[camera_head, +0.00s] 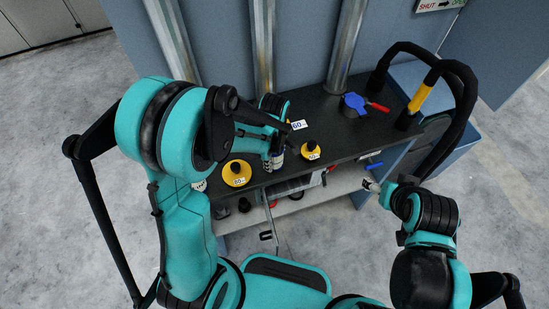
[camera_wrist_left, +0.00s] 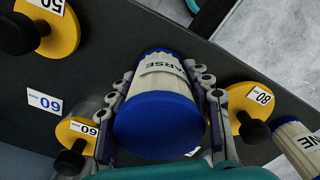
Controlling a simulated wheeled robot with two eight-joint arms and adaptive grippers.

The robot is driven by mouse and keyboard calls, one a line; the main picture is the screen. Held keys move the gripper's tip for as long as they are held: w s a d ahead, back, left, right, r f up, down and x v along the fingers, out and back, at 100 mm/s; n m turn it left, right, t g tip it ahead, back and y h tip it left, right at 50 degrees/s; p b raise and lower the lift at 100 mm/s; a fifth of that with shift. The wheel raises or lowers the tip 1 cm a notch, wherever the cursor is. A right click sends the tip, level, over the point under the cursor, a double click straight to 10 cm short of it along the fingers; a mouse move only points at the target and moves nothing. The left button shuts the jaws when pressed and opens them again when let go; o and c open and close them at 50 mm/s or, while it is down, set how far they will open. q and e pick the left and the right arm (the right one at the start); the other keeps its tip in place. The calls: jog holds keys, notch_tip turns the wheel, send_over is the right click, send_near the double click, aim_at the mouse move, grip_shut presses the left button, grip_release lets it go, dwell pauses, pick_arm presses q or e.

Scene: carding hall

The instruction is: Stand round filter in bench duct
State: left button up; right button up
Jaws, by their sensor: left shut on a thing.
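My left gripper (camera_wrist_left: 160,110) is shut on a round filter (camera_wrist_left: 158,122) with white pleats, blue ends and a label ending in "ARSE". Its blue end faces the wrist camera. In the head view my left gripper (camera_head: 276,148) is over the dark bench (camera_head: 330,133), with the filter (camera_head: 278,160) partly hidden below it. I cannot tell if the filter touches the bench. A second filter (camera_wrist_left: 297,145), label ending in "NE", shows at the wrist view's lower right edge. I cannot make out the duct opening. My right gripper (camera_head: 372,186) is beside the bench's front right; its fingers are too small to judge.
Yellow knobbed discs marked 80 (camera_head: 237,173), 50 (camera_wrist_left: 52,25) and 60 (camera_wrist_left: 77,133) lie close around the held filter. A 60 tag (camera_head: 299,125) is behind. Metal pipes (camera_head: 346,45) rise behind.

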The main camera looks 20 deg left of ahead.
pick_arm(q)
jog(key=shift+f, duration=0.15)
jog(key=o, duration=1.2)
